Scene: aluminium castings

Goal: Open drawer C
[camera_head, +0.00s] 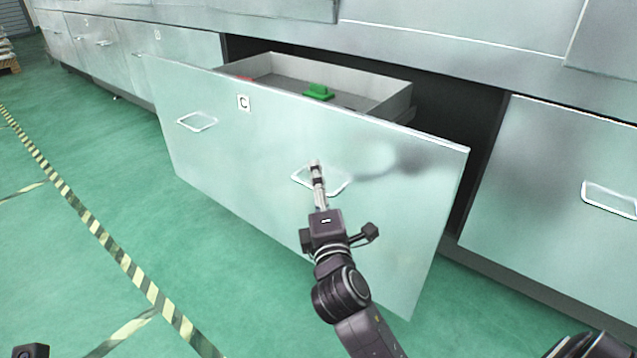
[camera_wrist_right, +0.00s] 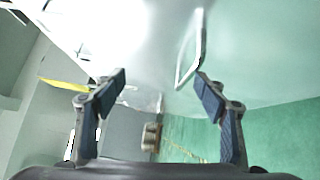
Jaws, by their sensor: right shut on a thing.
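Drawer C (camera_head: 250,140), a pale metal front with a white "C" label (camera_head: 243,102), stands pulled well out of the cabinet row. It has a left handle (camera_head: 197,122) and a right handle (camera_head: 335,186). My right gripper (camera_head: 316,166) is at the right handle and is shut on it; the fingers partly cover the handle. In the right wrist view the handle (camera_wrist_right: 190,50) shows beyond the fingers, close to the right-hand one.
Inside the drawer is a grey tray (camera_head: 385,105) with a green part (camera_head: 318,92) and a partly hidden red thing. Closed drawers stand on both sides, one with a handle (camera_head: 610,198) at right. Green floor (camera_head: 130,215) with striped tape lies open in front.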

